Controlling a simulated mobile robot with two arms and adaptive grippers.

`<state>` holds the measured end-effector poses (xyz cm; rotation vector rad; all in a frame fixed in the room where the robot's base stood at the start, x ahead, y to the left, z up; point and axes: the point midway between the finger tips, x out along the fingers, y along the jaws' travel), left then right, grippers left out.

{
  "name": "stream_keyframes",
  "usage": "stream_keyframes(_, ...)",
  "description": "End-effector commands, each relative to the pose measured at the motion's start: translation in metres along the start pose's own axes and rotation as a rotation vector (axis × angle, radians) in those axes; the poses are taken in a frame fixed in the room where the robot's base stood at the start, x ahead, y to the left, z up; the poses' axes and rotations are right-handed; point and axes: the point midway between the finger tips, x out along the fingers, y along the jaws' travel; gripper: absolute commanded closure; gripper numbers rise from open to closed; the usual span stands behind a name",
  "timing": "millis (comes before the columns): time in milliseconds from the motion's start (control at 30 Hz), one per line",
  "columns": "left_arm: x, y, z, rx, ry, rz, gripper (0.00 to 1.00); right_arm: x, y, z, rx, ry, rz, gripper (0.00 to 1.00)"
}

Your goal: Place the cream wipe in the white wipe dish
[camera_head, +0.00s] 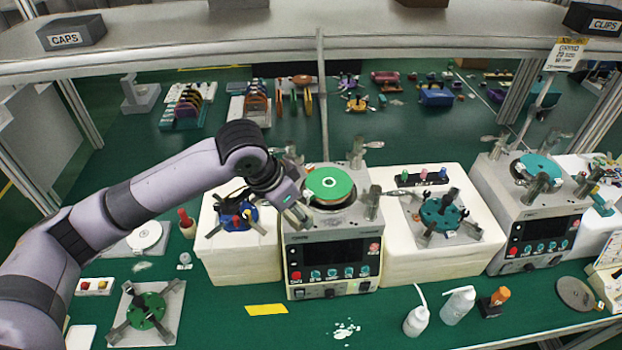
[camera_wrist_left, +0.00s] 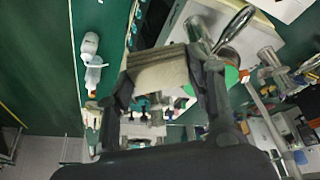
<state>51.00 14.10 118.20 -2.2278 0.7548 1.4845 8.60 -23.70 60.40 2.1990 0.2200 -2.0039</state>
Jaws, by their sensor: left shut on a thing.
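My left gripper (camera_head: 297,212) reaches in from the left over the left side of the lapping machine with the green round plate (camera_head: 329,183). In the left wrist view my left gripper (camera_wrist_left: 163,82) is shut on the cream wipe (camera_wrist_left: 162,72), a thick beige pad between its two fingers. In the head view the wipe is mostly hidden by the gripper. A white flat piece (camera_head: 80,337) is cut off at the lower left; I cannot tell if it is the white wipe dish. My right gripper is not in view.
White blocks flank the machine, with a blue fixture (camera_head: 238,216) and a teal fixture (camera_head: 441,212). White bottles (camera_head: 457,305) stand at the front right. A green fixture (camera_head: 146,310) sits at lower left. The green bench is clear around the yellow strip (camera_head: 266,310).

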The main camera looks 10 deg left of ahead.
Motion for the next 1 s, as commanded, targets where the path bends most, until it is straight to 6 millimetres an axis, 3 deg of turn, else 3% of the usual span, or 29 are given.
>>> stream_keyframes(33, 0.008, 0.004, 0.021, -0.069, -0.007, -0.028, 0.77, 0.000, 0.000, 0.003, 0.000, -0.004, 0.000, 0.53)
stream_keyframes(200, 0.027, 0.011, 0.071, -0.309, -0.007, -0.126, 0.77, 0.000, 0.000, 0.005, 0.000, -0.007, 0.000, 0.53)
stream_keyframes(533, 0.051, 0.018, 0.134, -0.616, -0.005, -0.253, 0.77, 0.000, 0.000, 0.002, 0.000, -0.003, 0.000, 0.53)
stream_keyframes(733, 0.050, 0.022, 0.121, -0.594, 0.014, -0.238, 0.77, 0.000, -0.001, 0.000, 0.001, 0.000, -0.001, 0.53)
stream_keyframes(933, 0.051, 0.019, 0.129, -0.612, -0.002, -0.242, 0.77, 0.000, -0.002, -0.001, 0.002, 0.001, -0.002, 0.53)
stream_keyframes(967, 0.055, 0.017, 0.133, -0.615, -0.007, -0.246, 0.77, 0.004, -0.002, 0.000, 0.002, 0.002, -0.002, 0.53)
stream_keyframes(1000, 0.070, 0.016, 0.138, -0.608, -0.003, -0.250, 0.77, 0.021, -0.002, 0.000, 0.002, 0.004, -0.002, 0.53)
